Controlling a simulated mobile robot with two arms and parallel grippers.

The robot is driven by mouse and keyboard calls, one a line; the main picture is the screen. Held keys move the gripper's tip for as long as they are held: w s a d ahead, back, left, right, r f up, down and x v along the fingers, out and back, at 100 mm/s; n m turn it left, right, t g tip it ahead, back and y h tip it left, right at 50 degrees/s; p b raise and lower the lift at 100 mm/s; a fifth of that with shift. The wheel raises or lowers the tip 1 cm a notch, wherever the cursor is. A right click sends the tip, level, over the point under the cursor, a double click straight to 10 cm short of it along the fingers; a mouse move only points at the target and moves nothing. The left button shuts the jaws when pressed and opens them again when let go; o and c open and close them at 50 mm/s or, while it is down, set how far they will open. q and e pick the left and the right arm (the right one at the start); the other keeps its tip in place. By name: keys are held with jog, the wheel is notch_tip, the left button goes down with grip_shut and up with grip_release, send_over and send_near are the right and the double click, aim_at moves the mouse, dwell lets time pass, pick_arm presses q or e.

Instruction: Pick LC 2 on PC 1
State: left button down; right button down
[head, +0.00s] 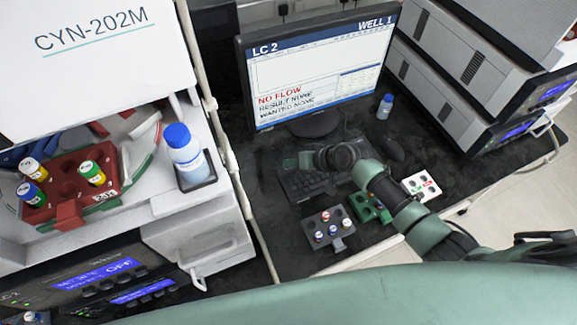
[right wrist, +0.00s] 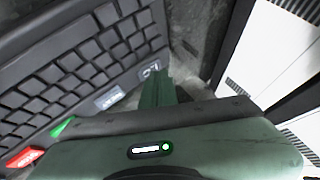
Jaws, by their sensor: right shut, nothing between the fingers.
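The PC monitor (head: 318,68) stands on the dark bench and its header reads LC 2, with WELL 1 at the right. Below it the screen reads NO FLOW, RESULT NONE and WANTED NONE. The black keyboard (head: 310,188) lies in front of it. In the right wrist view the keyboard (right wrist: 75,75) has a pale key (right wrist: 150,68), another pale key (right wrist: 108,97), a green key (right wrist: 63,127) and a red key (right wrist: 23,157). My right gripper (head: 290,163) is shut and empty over the keyboard. Its green fingers (right wrist: 157,88) are beside the upper pale key; contact cannot be told. My left gripper is out of view.
A dark vial rack (head: 345,228), a green rack (head: 362,207) and a white rack (head: 422,186) stand near the bench's front edge. A mouse (head: 393,150) and small bottle (head: 385,106) are right of the keyboard. Instrument stacks (head: 460,50) fill the right; the CYN-202M unit (head: 100,60) fills the left.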

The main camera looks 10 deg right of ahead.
aim_at(292, 169)
jog(key=shift+r+p, duration=0.8)
jog(key=shift+r, duration=0.05)
jog(key=shift+r, duration=0.1)
notch_tip(292, 169, up, 5)
jog(key=p, duration=0.4)
jog(key=shift+p, duration=0.4)
dwell(0.4)
